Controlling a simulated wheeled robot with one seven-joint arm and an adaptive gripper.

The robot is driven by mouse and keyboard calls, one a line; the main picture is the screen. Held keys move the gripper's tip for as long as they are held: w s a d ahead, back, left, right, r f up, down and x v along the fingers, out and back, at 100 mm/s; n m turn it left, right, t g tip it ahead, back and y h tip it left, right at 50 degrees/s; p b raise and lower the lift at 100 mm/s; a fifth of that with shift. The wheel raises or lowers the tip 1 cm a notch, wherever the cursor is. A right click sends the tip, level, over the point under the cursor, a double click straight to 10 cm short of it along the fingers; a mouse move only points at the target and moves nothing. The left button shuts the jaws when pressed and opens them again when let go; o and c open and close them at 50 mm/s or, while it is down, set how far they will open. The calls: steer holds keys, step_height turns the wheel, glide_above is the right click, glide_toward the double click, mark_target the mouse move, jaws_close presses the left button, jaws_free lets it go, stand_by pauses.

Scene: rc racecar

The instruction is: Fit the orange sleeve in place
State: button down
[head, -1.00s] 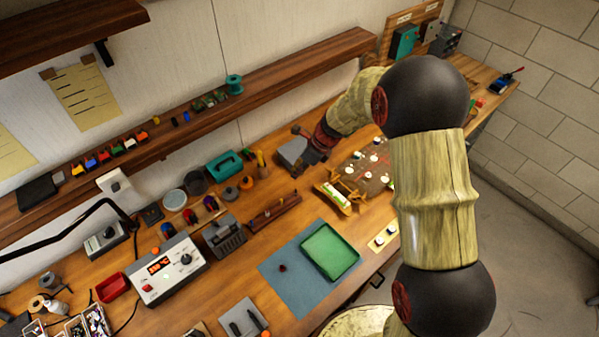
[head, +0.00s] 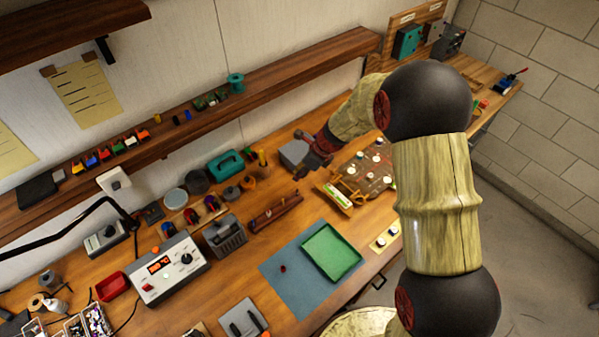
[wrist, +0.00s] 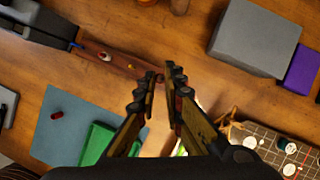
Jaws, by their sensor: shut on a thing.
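My gripper (wrist: 160,76) points down over the bench, with its two dark ribbed fingertips almost together. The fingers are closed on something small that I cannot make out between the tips. I cannot clearly see an orange sleeve in either view. The brown rack (wrist: 120,62) lies left of the fingertips in the wrist view, with a small pale piece on it.
A grey block (wrist: 255,38) with a purple part stands to the right. A dark board with white discs (wrist: 262,143) lies at lower right. A blue mat (wrist: 62,135) with a green tray (wrist: 97,143) is at lower left.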

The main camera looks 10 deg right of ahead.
steer(key=shift+f+b, duration=1.15)
steer(key=shift+f, duration=1)
steer(key=shift+p, duration=0.7)
steer(key=shift+f+b, duration=1.9)
steer(key=shift+f, duration=0.8)
steer(key=c, duration=1.8)
jaws_free()
steer(key=shift+r, duration=0.1)
steer(key=v, duration=1.2)
steer(key=shift+s+a, duration=0.1)
